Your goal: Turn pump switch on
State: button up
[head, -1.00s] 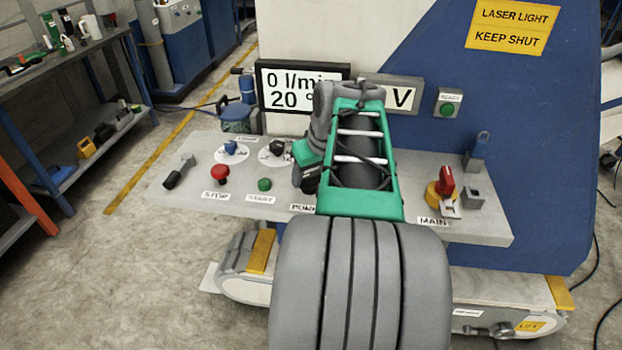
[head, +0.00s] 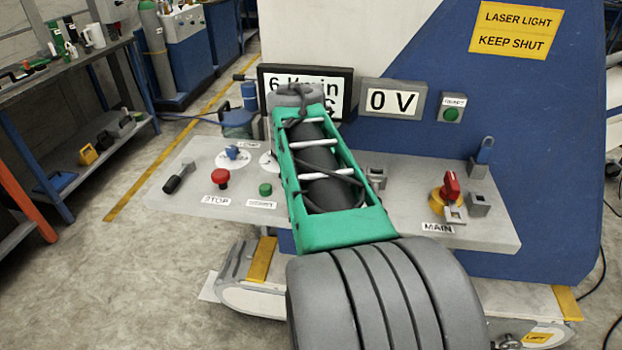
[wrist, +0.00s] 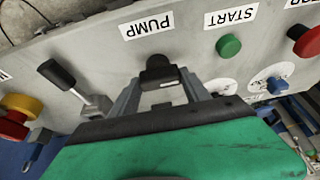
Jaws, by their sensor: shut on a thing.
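The pump switch (wrist: 158,70) is a black knob beside the PUMP label (wrist: 147,25) in the wrist view, where the labels appear upside down. My gripper (wrist: 160,85) is shut on this knob, with a grey finger on each side of it. The knob's lower part and its pointer are hard to make out. In the head view my green and grey arm covers the switch, its label and my fingers. The flow display (head: 292,84) behind the arm reads 6 l/min, partly covered.
The grey panel (head: 232,175) carries a red stop button (head: 220,178), a green start button (head: 265,190) and a red-and-yellow main switch (head: 449,188). A black-handled lever (wrist: 58,74) stands beside the pump switch. A voltage display (head: 393,102) reads 0 V.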

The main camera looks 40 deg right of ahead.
dwell(0.4)
jog(key=o, duration=1.4)
jog(key=p+v, duration=0.1)
jog(key=v, duration=0.7)
jog(key=shift+d, duration=0.1)
jog(key=s+a+f+n+y+p, duration=0.1)
jog(key=a+f+n+p, duration=0.1)
jog(key=a, duration=0.6)
jog(key=s+a+f+n+y+p, duration=0.1)
jog(key=a+n+p, duration=0.3)
jog(key=a, duration=0.4)
jog(key=s+a+f+n+y+p, duration=0.1)
jog(key=a+f+n+p, duration=0.1)
jog(key=a, duration=0.7)
jog(key=shift+f+n+t+y+p, duration=0.35)
jog(key=shift+f+n, duration=0.45)
jog(key=shift+n, duration=0.6)
